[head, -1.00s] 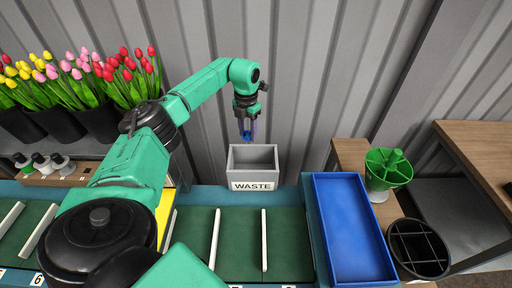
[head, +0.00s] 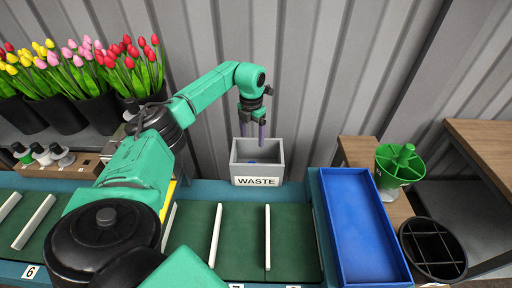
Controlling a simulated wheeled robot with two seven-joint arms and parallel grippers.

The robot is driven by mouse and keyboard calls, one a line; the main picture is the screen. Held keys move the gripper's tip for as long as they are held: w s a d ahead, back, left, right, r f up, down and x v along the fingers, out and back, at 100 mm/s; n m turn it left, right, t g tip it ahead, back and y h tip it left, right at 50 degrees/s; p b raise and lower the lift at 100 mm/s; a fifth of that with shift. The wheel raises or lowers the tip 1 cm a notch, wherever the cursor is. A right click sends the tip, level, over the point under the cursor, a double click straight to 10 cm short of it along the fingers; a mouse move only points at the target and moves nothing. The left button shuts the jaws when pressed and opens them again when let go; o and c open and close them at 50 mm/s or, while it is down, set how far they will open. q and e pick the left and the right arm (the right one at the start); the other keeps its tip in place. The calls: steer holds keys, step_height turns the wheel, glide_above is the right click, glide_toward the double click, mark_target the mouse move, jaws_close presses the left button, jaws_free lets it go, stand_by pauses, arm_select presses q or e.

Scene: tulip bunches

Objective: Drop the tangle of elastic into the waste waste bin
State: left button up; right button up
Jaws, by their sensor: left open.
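The grey waste bin (head: 257,181) with the label WASTE stands at the back edge of the workbench. A small patch of blue, the tangle of elastic (head: 253,161), shows inside it, mostly hidden by the bin's front wall. My left gripper (head: 252,134) points down above the bin. Its two purple fingers are apart with nothing between them. My right gripper is not in view.
A blue tray (head: 313,212) lies right of the bin. A green divided holder (head: 398,162) and a black divided basket (head: 433,250) stand further right. Black buckets of tulips (head: 103,115) stand at the back left. Green lanes with white dividers (head: 216,234) fill the front.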

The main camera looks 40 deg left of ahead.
arm_select(q)
step_height(320, 180, up, 15)
steer(key=b, duration=0.1)
steer(key=shift+f+b, duration=0.2)
steer(key=shift+b, duration=0.2)
steer(key=shift+f, duration=0.15)
